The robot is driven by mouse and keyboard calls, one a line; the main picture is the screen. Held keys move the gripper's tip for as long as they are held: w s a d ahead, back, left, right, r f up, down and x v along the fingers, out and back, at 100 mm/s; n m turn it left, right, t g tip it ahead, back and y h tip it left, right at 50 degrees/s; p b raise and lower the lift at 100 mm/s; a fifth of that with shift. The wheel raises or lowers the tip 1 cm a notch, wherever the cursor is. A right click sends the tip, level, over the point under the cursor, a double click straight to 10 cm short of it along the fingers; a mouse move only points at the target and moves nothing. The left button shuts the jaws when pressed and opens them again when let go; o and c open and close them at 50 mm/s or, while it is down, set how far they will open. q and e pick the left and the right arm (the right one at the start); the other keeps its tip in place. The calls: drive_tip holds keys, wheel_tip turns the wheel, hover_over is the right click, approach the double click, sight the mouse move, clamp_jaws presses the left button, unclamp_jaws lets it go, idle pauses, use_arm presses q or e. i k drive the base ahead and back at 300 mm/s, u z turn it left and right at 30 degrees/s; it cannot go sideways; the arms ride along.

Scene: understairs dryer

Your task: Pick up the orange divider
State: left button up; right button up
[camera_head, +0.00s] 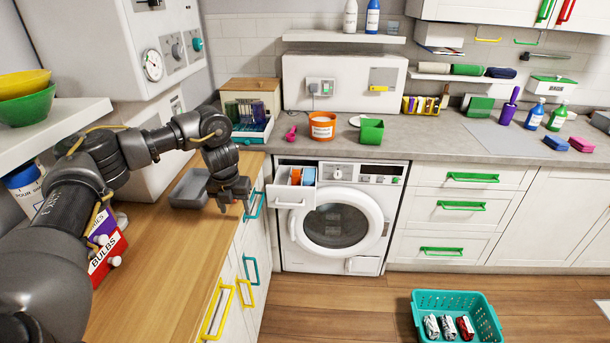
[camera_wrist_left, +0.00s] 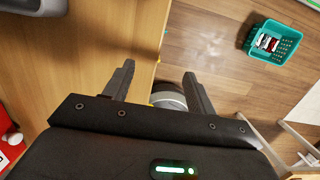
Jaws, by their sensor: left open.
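A small orange divider (camera_head: 296,176) stands in the pulled-out detergent drawer (camera_head: 293,197) of the white washing machine, beside a blue part (camera_head: 308,176). My left gripper (camera_head: 234,204) is over the right edge of the wooden worktop, to the left of the drawer and apart from it. In the left wrist view its two fingers (camera_wrist_left: 158,88) are spread with nothing between them. The divider cannot be made out in the left wrist view. My right gripper is in neither view.
A grey tray (camera_head: 188,190) lies on the wooden worktop (camera_head: 160,265) beside my left gripper. Teal handles (camera_head: 255,203) stick out from the cabinet front below. A teal basket (camera_head: 418,300) with several rolled items sits on the floor. The floor before the washer is clear.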

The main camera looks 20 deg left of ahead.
sight(295, 177)
drive_tip(key=u, duration=0.05)
drive_tip(key=i, duration=1.3)
